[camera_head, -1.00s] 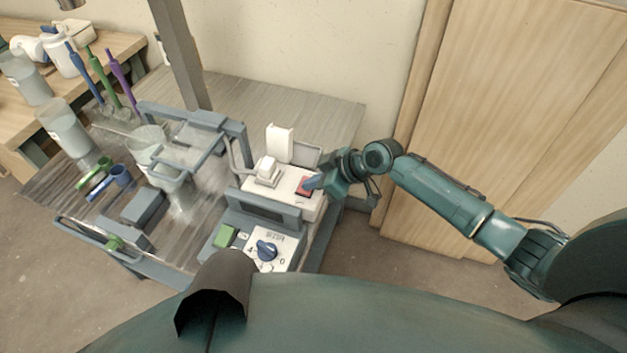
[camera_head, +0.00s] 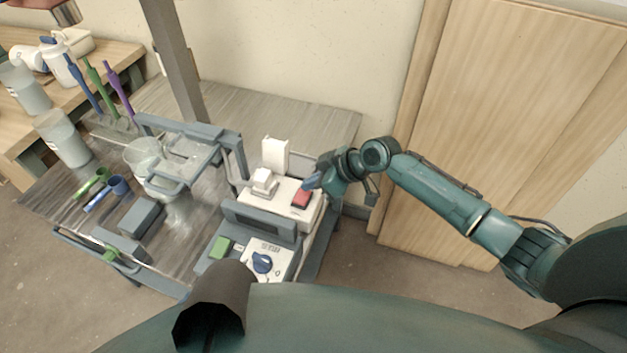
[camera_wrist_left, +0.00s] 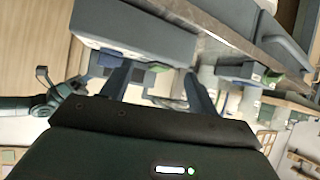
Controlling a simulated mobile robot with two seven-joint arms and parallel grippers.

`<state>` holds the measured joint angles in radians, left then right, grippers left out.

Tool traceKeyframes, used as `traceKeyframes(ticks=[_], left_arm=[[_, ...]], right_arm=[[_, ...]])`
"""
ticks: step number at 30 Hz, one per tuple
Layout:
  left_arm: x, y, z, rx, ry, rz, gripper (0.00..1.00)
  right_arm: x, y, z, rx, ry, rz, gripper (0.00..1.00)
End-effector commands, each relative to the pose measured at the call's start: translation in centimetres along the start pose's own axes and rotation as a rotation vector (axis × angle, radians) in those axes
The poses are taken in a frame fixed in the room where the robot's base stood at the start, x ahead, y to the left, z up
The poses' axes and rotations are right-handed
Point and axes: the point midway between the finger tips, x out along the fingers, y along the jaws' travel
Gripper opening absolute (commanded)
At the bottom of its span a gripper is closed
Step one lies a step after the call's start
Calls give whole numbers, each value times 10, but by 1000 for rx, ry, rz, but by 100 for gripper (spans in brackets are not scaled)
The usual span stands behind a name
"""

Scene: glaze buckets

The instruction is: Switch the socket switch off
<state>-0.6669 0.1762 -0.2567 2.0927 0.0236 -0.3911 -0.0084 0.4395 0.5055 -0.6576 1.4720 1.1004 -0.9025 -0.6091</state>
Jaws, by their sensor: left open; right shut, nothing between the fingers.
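The socket switch is a red rocker (camera_head: 301,198) on top of a white socket box (camera_head: 283,210) at the right end of the cart. A white plug (camera_head: 264,183) sits on the same box, left of the rocker. My right gripper (camera_head: 309,184) is shut and empty, its blue-grey tips just behind and above the rocker's far edge. I cannot tell whether they touch it, nor which way the rocker is tipped. My left gripper (camera_wrist_left: 156,72) shows only in the left wrist view, its two fingers apart with nothing seen held between them.
A control unit with a green button (camera_head: 220,247) and a blue dial (camera_head: 262,262) stands in front of the socket box. A clear bucket (camera_head: 146,160), a grey block (camera_head: 142,217) and stirring tools share the cart (camera_head: 290,125). A wooden door (camera_head: 490,120) is behind my right arm.

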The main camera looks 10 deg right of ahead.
Motion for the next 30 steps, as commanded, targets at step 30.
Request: traceKeyframes(ticks=[30], left_arm=[[0, -5, 8, -9, -27, -16, 60]], right_arm=[[-108, 5, -16, 2, 13, -1, 0]])
